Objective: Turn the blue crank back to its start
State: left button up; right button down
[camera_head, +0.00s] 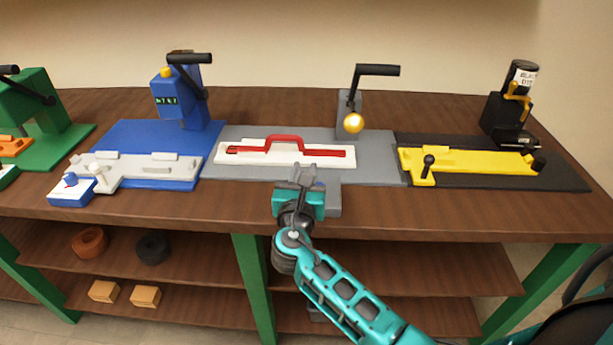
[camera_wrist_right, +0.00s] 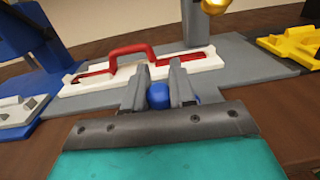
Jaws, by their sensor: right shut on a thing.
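My right gripper (camera_head: 306,175) reaches over the front edge of the grey station (camera_head: 375,160). In the right wrist view, its two fingers (camera_wrist_right: 158,92) are shut on a round blue knob (camera_wrist_right: 158,96), the visible part of the blue crank. The rest of the crank is hidden behind the gripper's body, so its angle cannot be told. In the head view the gripper covers the knob. My left gripper is not in view.
Just behind the gripper lies a white plate (camera_head: 230,158) with a red handle (camera_head: 287,139). Behind it stands a post with a black lever (camera_head: 378,70) and a gold ball (camera_head: 354,123). A blue station (camera_head: 140,137) is left, a black-and-yellow one (camera_head: 480,163) right.

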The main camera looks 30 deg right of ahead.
jog(key=m+g+h, duration=0.2)
jog(key=w+m+g+h+b, duration=0.1)
jog(key=g+h, duration=0.1)
jog(key=shift+w+d+m, duration=0.1)
jog(key=shift+m, duration=0.3)
jog(key=m+g+h+b, duration=0.1)
jog(key=m+g+h, duration=0.1)
jog(key=g, duration=0.1)
jog(key=m+g+h+b, duration=0.1)
jog(key=g, duration=0.1)
jog(key=shift+w+d+m+b, duration=0.3)
jog(key=shift+w+d+b, duration=0.05)
jog(key=shift+d+m+g+b, duration=0.15)
jog(key=shift+m+g+b, duration=0.15)
jog(key=shift+m+g, duration=0.35)
jog(key=shift+g+h, duration=0.3)
jog(key=shift+g, duration=0.05)
jog(key=shift+d, duration=0.1)
jog(key=c, duration=0.9)
grip_release()
